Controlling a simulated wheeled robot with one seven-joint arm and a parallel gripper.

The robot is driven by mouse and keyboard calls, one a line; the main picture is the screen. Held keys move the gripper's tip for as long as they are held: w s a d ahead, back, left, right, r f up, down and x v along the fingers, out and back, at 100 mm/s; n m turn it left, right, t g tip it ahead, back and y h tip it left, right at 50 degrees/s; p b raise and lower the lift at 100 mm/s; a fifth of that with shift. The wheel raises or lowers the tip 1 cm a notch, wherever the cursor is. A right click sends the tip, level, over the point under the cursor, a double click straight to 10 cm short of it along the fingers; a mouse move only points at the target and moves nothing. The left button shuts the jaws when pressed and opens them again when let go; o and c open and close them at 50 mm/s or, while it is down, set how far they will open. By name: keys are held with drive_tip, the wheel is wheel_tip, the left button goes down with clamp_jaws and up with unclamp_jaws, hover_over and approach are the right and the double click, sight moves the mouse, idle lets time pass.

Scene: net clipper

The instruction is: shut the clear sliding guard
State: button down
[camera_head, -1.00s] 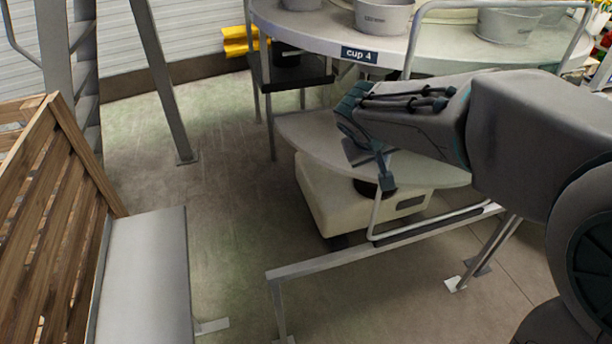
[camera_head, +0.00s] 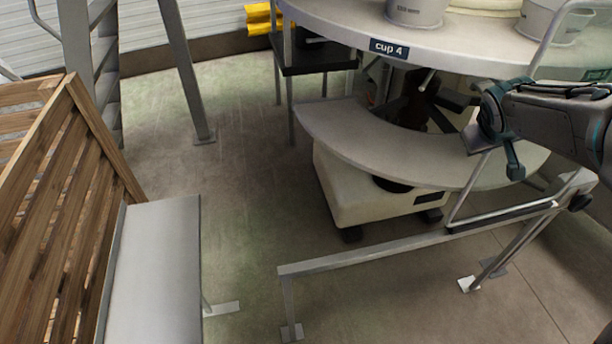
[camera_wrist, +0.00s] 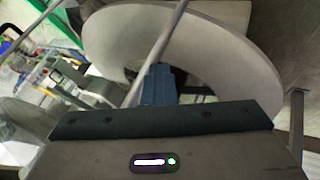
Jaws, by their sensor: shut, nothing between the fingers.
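The clear sliding guard (camera_head: 465,193) has a thin grey tube frame and a faint see-through pane at the right of the head view. Its lower left corner sits partway along a low grey rail (camera_head: 365,256). My gripper (camera_head: 503,150) is shut and empty beside the guard's slanting upright, in front of the round table. In the wrist view the gripper's blue fingers (camera_wrist: 158,85) are together, and the upright (camera_wrist: 166,40) passes close by them. I cannot tell whether they touch. My arm hides part of the guard's right side.
The round table (camera_head: 340,30) with label "cup 4" and grey cups stands behind, above a curved lower shelf (camera_head: 350,135) and a cream base (camera_head: 350,195). A wooden slatted crate (camera_head: 70,200) and grey bench (camera_head: 150,260) stand left. Floor between is clear.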

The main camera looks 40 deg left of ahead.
idle(0.4)
drive_tip(key=s+f+b+v, duration=0.1)
drive_tip(key=v, duration=0.5)
drive_tip(key=s+a+f+b+v, duration=0.1)
drive_tip(key=b+v, duration=0.1)
drive_tip(key=v, duration=0.4)
drive_tip(key=s+d+f+m+g+h+p, duration=0.1)
drive_tip(key=s+d+f+m, duration=0.15)
drive_tip(key=d, duration=0.55)
drive_tip(key=s+d+f+m+g, duration=0.1)
drive_tip(key=s+d+f+m, duration=0.2)
drive_tip(key=d, duration=0.5)
drive_tip(key=s+d+f+m+g, duration=0.1)
drive_tip(key=s+d+f+m, duration=0.1)
drive_tip(key=s, duration=0.5)
drive_tip(key=s+d+f+m+g, duration=0.1)
drive_tip(key=s+d+f+m, duration=0.2)
drive_tip(key=s+d, duration=0.3)
drive_tip(key=shift+s+d+f+g+p, duration=0.3)
drive_tip(key=shift+s+d+f+p, duration=0.15)
drive_tip(key=shift+f, duration=0.15)
